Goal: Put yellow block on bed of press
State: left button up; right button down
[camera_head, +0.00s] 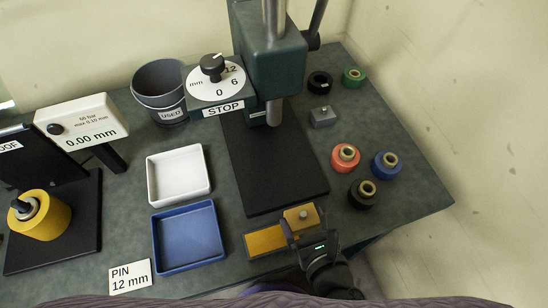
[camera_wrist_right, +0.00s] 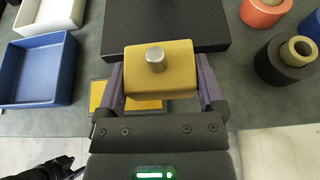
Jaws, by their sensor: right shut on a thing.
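The yellow block (camera_head: 302,217) has a short metal pin on top. My right gripper (camera_head: 306,236) is shut on it, just off the front right corner of the press bed. In the right wrist view the block (camera_wrist_right: 158,69) sits upright between the fingers of the right gripper (camera_wrist_right: 160,85). The black flat press bed (camera_head: 270,170) lies under the press head (camera_head: 270,55), and its steel ram (camera_head: 273,112) hangs over the rear part. The bed's front is bare; its near edge also shows in the right wrist view (camera_wrist_right: 180,28).
A yellow pad (camera_head: 262,242) lies at the bench's front edge, partly behind the gripper. Blue (camera_head: 187,237) and white (camera_head: 179,176) trays stand left of the bed. Several coloured rollers, including a red one (camera_head: 345,157), and a grey block (camera_head: 322,117) stand to its right.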

jog(key=w, duration=0.2)
jog(key=w+a, duration=0.1)
jog(key=w, duration=0.1)
jog(key=w+a, duration=0.1)
jog(key=w, duration=0.1)
jog(key=shift+w+r+p, duration=0.15)
jog(key=shift+w+p, duration=0.15)
jog(key=b, duration=0.2)
send_over(275, 164)
jog(key=shift+w, duration=0.1)
notch_tip(275, 164, down, 4)
jog(key=b, duration=0.2)
jog(key=shift+b, duration=0.3)
jog(key=shift+r, duration=0.2)
jog(key=shift+f, duration=0.15)
grip_release()
